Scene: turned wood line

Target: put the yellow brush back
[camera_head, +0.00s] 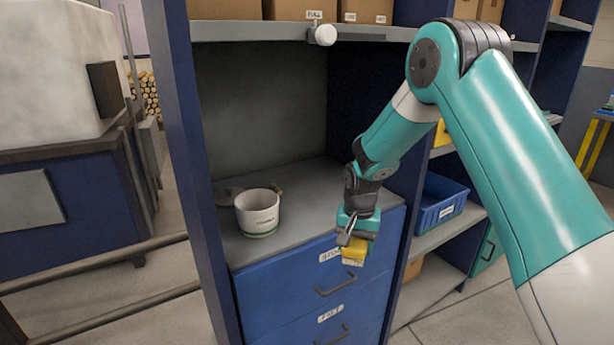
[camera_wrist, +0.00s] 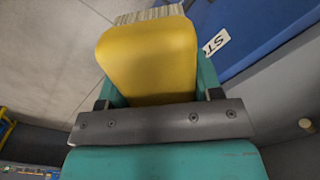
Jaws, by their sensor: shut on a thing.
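The yellow brush (camera_head: 353,250) is in my gripper (camera_head: 355,236), held in front of the upper blue drawer, just beyond the front edge of the grey shelf top. In the wrist view the yellow body of the brush (camera_wrist: 150,60) sits between the teal fingers, with its pale bristles (camera_wrist: 150,14) pointing away from the gripper. In the head view the bristles point down.
The grey shelf top (camera_head: 308,195) is clear between the pot and the right wall. A low grey object (camera_head: 228,195) lies behind the pot. A white round knob (camera_head: 323,34) is on the upper shelf edge. A blue bin (camera_head: 440,205) stands in the right bay.

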